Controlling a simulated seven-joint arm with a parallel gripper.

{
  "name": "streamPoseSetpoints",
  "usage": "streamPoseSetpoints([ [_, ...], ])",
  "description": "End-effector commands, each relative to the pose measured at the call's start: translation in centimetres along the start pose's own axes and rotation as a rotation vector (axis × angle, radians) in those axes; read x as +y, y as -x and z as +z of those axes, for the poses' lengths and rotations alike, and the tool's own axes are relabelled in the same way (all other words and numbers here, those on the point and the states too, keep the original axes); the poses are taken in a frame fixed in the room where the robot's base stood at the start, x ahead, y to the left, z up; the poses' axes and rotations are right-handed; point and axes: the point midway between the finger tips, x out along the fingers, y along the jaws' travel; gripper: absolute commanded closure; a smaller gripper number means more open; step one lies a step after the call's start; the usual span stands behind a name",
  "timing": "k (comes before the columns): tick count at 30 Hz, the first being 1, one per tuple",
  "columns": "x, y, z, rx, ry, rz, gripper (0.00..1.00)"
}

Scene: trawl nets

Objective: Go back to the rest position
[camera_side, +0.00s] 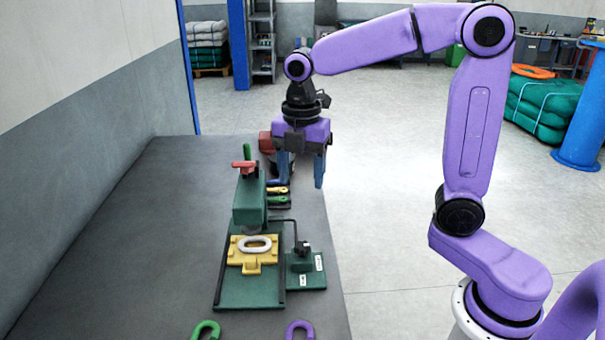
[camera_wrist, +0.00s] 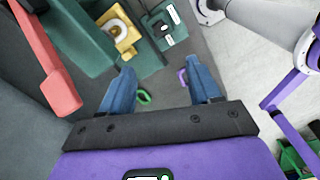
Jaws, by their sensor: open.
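My gripper (camera_side: 302,172) hangs at the end of my purple arm, above the far right part of the dark table, pointing down. Its two blue fingers are spread apart, with nothing between them. In the wrist view the open fingers (camera_wrist: 160,90) show with the table and floor beyond. A green press (camera_side: 250,205) with a red handle (camera_side: 244,166) stands in front of the gripper, apart from it. A yellow fixture (camera_side: 249,262) on the press base holds a pale oval ring (camera_side: 254,244).
A green block with labels (camera_side: 306,272) stands beside the press. Green (camera_side: 206,329) and purple (camera_side: 300,329) hooked pieces lie at the table's near edge. Tools with yellow and green handles (camera_side: 278,194) lie behind the press. The table's left side (camera_side: 140,230) is clear.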

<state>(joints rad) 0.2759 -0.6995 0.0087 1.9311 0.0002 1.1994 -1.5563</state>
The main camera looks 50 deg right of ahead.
Motion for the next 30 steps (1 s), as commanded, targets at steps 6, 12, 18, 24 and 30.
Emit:
streamPoseSetpoints([
  [6,-1.4,-0.5,-1.0,0.0,-0.064,0.001,0.37],
  [12,-5.2,-1.7,-3.1,0.003,-0.229,0.007,0.37],
  [18,-9.7,-3.0,-4.7,0.008,-0.41,0.01,0.37],
  [24,-14.5,-4.5,-5.8,0.014,-0.589,0.012,0.37],
  [30,-19.1,-5.9,-6.3,0.022,-0.756,0.011,0.37],
])
